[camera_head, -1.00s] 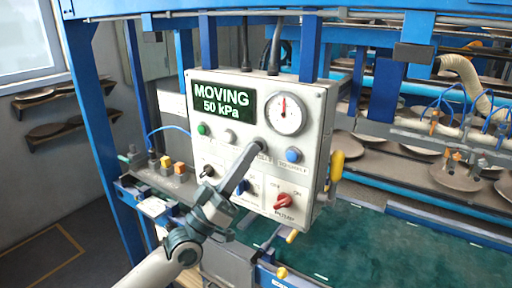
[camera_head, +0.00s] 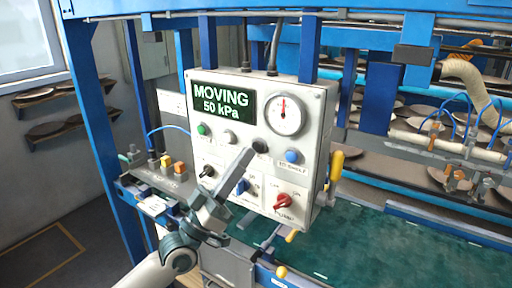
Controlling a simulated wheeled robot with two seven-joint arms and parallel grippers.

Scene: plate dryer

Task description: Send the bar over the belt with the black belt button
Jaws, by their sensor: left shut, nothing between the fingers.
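The control panel (camera_head: 318,110) is a pale box on the blue frame. Its green display (camera_head: 222,102) reads "MOVING 50 kPa". The black button (camera_head: 260,146) sits on the panel's front between the white button and the blue button. My left gripper (camera_head: 249,153) is shut and empty. Its tip is just left of and below the black button; I cannot tell whether they touch. The suction bar with blue hoses and small fittings (camera_head: 456,145) shows at the right behind the panel. My right gripper is not in view.
The panel also has a green button (camera_head: 202,130), a blue button (camera_head: 293,156), a red knob (camera_head: 283,201) and a gauge (camera_head: 286,115). A green belt (camera_head: 370,245) lies at lower right. Brown plates lie on the dryer behind. A yellow handle (camera_head: 337,165) sticks out beside the panel.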

